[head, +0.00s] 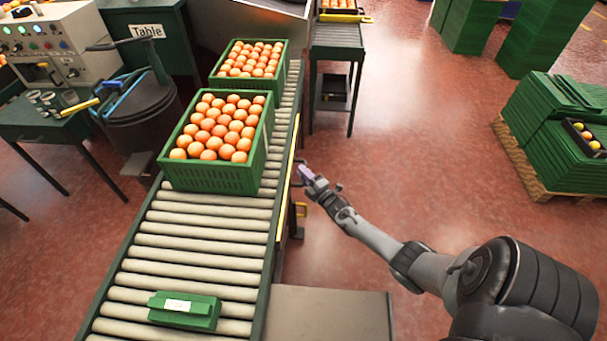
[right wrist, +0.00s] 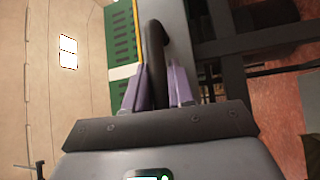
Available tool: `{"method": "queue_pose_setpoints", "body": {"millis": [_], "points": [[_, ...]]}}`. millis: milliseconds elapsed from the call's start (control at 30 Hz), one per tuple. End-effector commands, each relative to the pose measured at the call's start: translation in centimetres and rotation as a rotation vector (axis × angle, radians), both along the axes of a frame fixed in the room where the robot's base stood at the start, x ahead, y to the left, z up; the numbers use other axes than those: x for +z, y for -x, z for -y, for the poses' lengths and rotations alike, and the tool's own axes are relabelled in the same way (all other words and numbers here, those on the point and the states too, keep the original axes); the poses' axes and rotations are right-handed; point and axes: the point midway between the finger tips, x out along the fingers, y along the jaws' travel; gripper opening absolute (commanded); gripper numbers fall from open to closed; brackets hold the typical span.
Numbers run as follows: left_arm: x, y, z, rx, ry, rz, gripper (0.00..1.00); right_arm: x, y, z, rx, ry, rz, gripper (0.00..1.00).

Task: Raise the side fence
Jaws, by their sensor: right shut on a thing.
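The side fence (head: 287,180) is a long, low bar with a yellow edge along the right side of the roller conveyor (head: 190,245). My right gripper (head: 303,171) is at the fence's outer side, about level with the nearer full crate. In the right wrist view, its two purple fingers (right wrist: 160,90) are on either side of a dark curved handle (right wrist: 155,42), shut on it. The fence's yellow edge (right wrist: 137,30) runs beside the handle there. The handle is hidden in the head view. My left gripper is out of view.
Two green crates of oranges, one nearer (head: 212,178) and one farther (head: 222,83), stand on the rollers. A small green box (head: 184,312) lies at the near end. A grey tabletop (head: 330,315) is near my right arm. Open red floor lies right of the conveyor.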

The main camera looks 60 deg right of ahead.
Motion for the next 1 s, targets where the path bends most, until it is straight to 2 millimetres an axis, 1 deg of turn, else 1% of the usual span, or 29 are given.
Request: {"method": "queue_pose_setpoints", "body": {"millis": [33, 167, 300, 400, 500, 800, 833, 933, 967, 1000], "points": [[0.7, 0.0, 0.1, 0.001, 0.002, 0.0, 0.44, 0.8, 0.0, 0.0, 0.0, 0.002, 0.003, 0.0], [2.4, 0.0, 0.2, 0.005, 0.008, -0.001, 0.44, 2.8, 0.0, 0.0, 0.002, 0.004, 0.003, 0.0], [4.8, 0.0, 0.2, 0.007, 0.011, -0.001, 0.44, 5.5, 0.0, 0.0, 0.001, 0.003, 0.003, 0.0], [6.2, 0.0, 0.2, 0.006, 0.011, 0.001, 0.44, 7.0, 0.0, 0.0, 0.001, 0.003, 0.003, 0.0], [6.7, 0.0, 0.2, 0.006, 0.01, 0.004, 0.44, 7.5, 0.0, 0.0, 0.001, 0.002, 0.004, 0.0], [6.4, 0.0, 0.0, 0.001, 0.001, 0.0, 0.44, 7.8, -0.2, 0.0, 0.002, 0.005, 0.014, 0.0], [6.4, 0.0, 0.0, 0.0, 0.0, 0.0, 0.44, 7.8, -0.2, 0.0, 0.002, 0.005, 0.015, 0.25], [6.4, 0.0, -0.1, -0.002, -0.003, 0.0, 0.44, 7.8, -0.2, 0.0, 0.002, 0.005, 0.014, 0.4], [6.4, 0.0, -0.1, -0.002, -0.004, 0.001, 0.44, 7.8, -0.2, 0.0, 0.002, 0.005, 0.013, 0.43], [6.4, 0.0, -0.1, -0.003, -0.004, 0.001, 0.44, 7.7, -0.2, 0.0, 0.001, 0.004, 0.012, 0.43]]}}
